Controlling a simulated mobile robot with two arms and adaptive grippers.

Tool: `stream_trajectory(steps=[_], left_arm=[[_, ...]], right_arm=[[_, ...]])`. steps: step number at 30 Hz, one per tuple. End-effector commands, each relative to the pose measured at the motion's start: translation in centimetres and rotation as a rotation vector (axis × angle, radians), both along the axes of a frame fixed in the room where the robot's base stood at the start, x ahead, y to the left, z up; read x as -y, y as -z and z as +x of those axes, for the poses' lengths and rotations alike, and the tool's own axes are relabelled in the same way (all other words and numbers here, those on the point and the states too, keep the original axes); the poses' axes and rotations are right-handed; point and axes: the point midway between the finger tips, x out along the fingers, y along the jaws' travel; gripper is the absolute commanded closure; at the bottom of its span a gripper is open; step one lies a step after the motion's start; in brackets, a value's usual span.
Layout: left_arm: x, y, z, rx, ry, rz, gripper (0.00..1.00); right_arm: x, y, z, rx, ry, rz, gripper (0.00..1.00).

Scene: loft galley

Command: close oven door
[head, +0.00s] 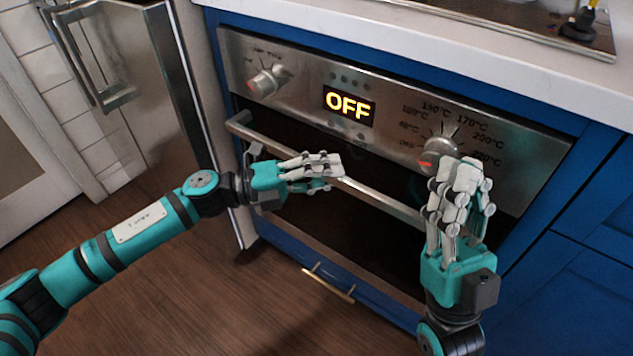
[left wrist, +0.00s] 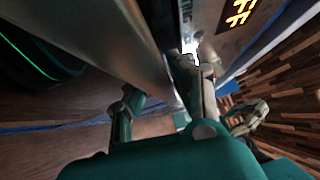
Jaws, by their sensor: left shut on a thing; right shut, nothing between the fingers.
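The oven door (head: 300,215) has a dark front and a long metal handle bar (head: 385,198) below the control panel. The door looks upright, shut or nearly so; I cannot tell whether a small gap remains. My left gripper (head: 328,172) is at the middle of the handle bar, with its fingers closed around it. In the left wrist view the bar (left wrist: 100,45) runs close past the fingers. My right gripper (head: 462,175) is shut and empty, raised in front of the right knob and the bar's right end, hiding part of both.
The control panel (head: 300,98) has a left knob (head: 268,80), a lit OFF display (head: 348,105) and a right knob (head: 438,152). A steel fridge (head: 150,90) stands at the left. A blue drawer with a brass handle (head: 328,283) is below. The wooden floor (head: 200,300) is clear.

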Motion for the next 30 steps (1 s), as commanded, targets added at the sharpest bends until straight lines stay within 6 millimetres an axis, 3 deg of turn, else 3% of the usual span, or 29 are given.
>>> stream_trajectory(steps=[10,11,16,25,30], left_arm=[[0.2,0.0,0.6,0.004,-0.007,0.003,1.00],[0.2,0.0,0.6,0.004,-0.008,0.003,0.74],[0.3,0.0,0.5,0.003,-0.004,0.003,0.54],[0.0,0.0,0.4,0.001,-0.001,0.003,0.54],[-2.3,0.3,0.1,0.000,-0.003,0.005,0.54]], right_arm=[[-0.1,0.2,0.5,-0.030,0.001,-0.010,1.00],[-0.1,0.2,0.5,-0.029,0.001,-0.010,1.00],[-0.1,0.2,0.5,-0.029,0.001,-0.010,1.00],[-0.2,0.2,0.5,-0.028,0.000,-0.010,1.00],[-0.1,0.2,0.5,-0.029,0.001,-0.009,1.00]])
